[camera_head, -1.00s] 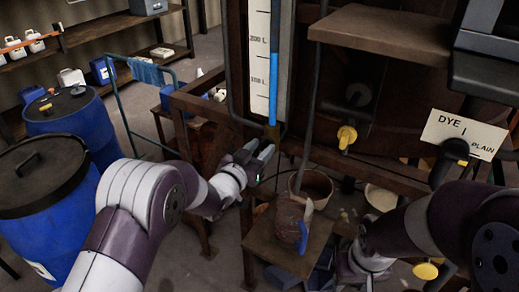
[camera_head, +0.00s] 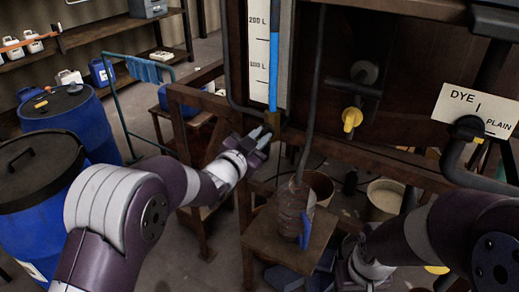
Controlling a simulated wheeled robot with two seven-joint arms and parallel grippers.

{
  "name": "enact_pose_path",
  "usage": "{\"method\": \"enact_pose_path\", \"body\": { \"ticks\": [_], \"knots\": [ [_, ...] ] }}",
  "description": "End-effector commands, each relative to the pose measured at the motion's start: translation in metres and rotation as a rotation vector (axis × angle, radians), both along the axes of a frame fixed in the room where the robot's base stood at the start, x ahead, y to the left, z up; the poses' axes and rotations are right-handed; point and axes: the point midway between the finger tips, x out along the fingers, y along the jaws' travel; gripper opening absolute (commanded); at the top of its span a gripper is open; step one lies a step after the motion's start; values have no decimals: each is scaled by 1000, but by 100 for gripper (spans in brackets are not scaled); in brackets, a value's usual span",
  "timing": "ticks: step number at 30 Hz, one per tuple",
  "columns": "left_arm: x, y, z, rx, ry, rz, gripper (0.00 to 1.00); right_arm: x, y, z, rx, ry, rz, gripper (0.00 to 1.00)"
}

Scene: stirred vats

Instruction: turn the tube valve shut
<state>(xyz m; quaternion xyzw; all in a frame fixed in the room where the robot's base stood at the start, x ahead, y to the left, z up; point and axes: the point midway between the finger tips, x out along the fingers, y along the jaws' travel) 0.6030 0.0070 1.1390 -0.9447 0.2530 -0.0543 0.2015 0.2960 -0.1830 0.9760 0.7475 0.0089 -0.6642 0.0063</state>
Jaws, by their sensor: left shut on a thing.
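The sight tube (camera_head: 273,75) with blue liquid runs down beside a white scale. The small brass-coloured tube valve (camera_head: 274,118) sits at its lower end. My left gripper (camera_head: 264,135) is at the valve, just below and left of its body. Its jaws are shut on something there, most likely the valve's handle. The fingers hide the handle, so I cannot tell which way it points. My right arm comes in at the lower right; its wrist (camera_head: 368,262) shows near the bottom, but its fingers cannot be made out.
A yellow-handled valve (camera_head: 352,118) is on the vat to the right, near a DYE / PLAIN sign (camera_head: 474,108). A stand (camera_head: 270,245) below holds a jug (camera_head: 294,210) with a blue handle. Blue drums (camera_head: 45,195) stand at left. Brown frame bars surround the gripper.

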Motion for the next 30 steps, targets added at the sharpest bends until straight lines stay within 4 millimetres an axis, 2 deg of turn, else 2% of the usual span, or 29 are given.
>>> {"method": "enact_pose_path", "body": {
  "ticks": [1, 15, 24, 30],
  "knots": [
    [0, 0, -9, 36, -23, 0, 0, 0, 0, -17, 0, 0, 0, 43],
    [-1, -2, -11, 424, -245, 0, 0, 0, 0, -91, 0, 0, 0, 43],
    [-1, -2, -11, 667, -384, 1, 0, 0, 0, -132, 0, 0, 0, 43],
    [-1, -2, -10, 807, -464, 0, 0, 0, 0, -152, 0, 0, 0, 43]
  ]
}}
